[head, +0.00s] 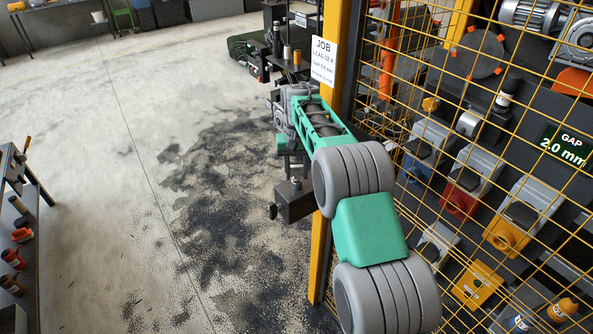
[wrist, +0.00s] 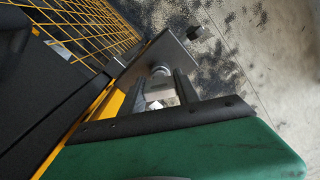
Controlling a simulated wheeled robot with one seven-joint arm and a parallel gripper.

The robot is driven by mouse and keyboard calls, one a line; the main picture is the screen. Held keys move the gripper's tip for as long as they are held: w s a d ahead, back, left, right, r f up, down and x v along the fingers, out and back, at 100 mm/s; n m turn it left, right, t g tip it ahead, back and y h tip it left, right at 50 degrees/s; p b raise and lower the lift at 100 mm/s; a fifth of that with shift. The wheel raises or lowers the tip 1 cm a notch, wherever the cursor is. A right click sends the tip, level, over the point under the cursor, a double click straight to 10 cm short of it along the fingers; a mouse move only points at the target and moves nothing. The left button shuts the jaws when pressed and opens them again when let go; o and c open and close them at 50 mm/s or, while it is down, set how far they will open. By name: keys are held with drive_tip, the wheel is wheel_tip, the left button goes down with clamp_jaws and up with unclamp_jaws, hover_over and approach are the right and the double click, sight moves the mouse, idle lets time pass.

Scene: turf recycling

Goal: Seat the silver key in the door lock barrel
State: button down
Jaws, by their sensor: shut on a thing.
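The dark lock box (head: 297,202) is fixed to the yellow post, and its flat dark face (wrist: 150,58) shows in the wrist view. The door lock barrel (wrist: 160,70) is a grey round piece on that face, just beyond the fingertips. My gripper (wrist: 164,84) is shut on the silver key (wrist: 160,96), a small pale piece between the two dark fingers. The key points toward the barrel. Its tip is hidden, so I cannot tell whether it touches or enters the barrel. In the head view my gripper (head: 293,170) is above the lock box, small and partly hidden by my arm.
Yellow mesh fence (head: 470,110) stands close on the right, with cased sockets and a sign reading "GAP 2.0 mm" (head: 567,147) behind it. A "JOB" card (head: 323,60) is on the yellow post (head: 341,60). A dark knob (wrist: 198,32) projects by the lock. Stained floor (head: 120,130) is open to the left.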

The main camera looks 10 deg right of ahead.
drive_tip(key=shift+f, duration=0.15)
drive_tip(key=c, duration=0.8)
unclamp_jaws()
wheel_tip(320, 180, up, 8)
drive_tip(key=shift+f+b, duration=0.2)
drive_tip(key=shift+b, duration=0.55)
drive_tip(key=shift+r, duration=0.1)
